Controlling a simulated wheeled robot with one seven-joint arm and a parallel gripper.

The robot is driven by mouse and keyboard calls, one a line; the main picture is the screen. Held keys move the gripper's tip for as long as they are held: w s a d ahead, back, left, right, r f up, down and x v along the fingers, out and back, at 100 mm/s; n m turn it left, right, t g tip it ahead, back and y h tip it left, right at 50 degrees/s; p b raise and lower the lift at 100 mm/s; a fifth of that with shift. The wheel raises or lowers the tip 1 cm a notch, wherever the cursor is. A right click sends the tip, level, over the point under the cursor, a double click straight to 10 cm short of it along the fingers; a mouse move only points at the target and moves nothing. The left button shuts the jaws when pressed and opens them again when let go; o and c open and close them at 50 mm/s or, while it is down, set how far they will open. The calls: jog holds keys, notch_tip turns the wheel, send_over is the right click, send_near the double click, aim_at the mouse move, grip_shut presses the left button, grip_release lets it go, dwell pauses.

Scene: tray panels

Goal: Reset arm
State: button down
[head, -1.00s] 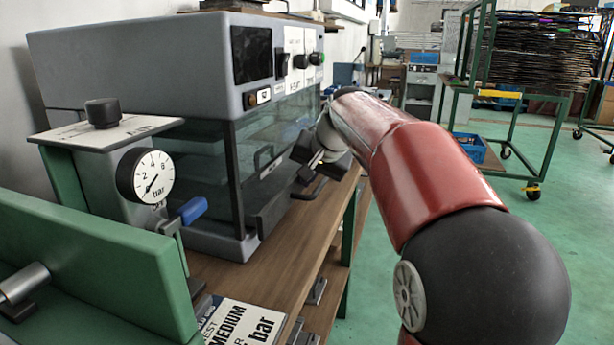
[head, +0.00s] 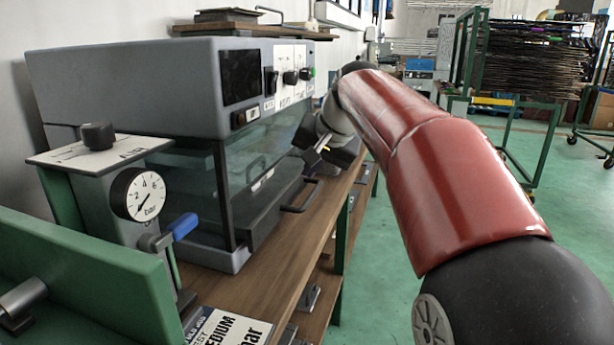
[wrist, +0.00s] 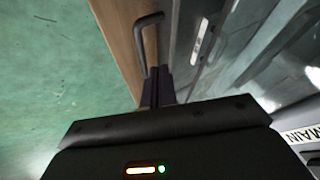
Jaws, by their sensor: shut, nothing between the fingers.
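My red and black arm reaches from the lower right of the head view toward the grey machine (head: 130,85). My gripper (head: 316,158) is at its far end, partly hidden and small, in front of the machine's right side above the bench edge. In the wrist view my gripper (wrist: 157,72) has its two dark fingers together with nothing between them. The fingers point toward a dark bar handle (wrist: 148,32), which also shows in the head view (head: 302,197). I cannot tell whether they touch it.
A wooden bench (head: 262,285) carries the machine, a pressure gauge (head: 137,194) with a blue lever (head: 183,225), and a printed sign (head: 228,328). A green panel (head: 90,275) stands at the lower left. Green floor (head: 400,240) is open to the right, with a wheeled rack (head: 530,65) beyond.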

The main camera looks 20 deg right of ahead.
jog(key=s+a+f+n+h, duration=0.1)
jog(key=s+f+n, duration=0.1)
jog(key=s+f, duration=0.7)
jog(key=s+a+f+n+g+h, duration=0.1)
jog(key=s+f+n, duration=0.2)
jog(key=s+f, duration=0.7)
jog(key=s, duration=0.9)
jog(key=shift+a+f+n, duration=0.15)
jog(key=shift+f+n, duration=0.05)
jog(key=shift+n, duration=0.1)
